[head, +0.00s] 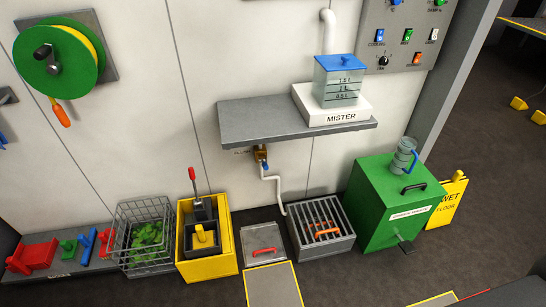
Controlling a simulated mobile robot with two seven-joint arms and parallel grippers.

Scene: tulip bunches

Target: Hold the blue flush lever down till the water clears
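The flush valve (261,153) is a small brass body under the grey shelf, beside a label that appears to read "FLUSH". Its blue lever (266,166) is tiny here, and I cannot tell whether it is up or down. A white pipe (275,187) runs from the valve down to a grey box with a barred grate (322,220). On the shelf, a clear tank (338,84) with a blue lid and litre marks stands on a white base (333,111) labelled "MISTER". Whether its water is clear cannot be told. Neither gripper is in view.
The grey shelf (240,125) juts from the wall above the valve. Below stand a yellow bucket (218,262), a wire basket of greens (148,240), a hatch with a red handle (264,241) and a green bin (385,215). Dark floor in front is mostly open.

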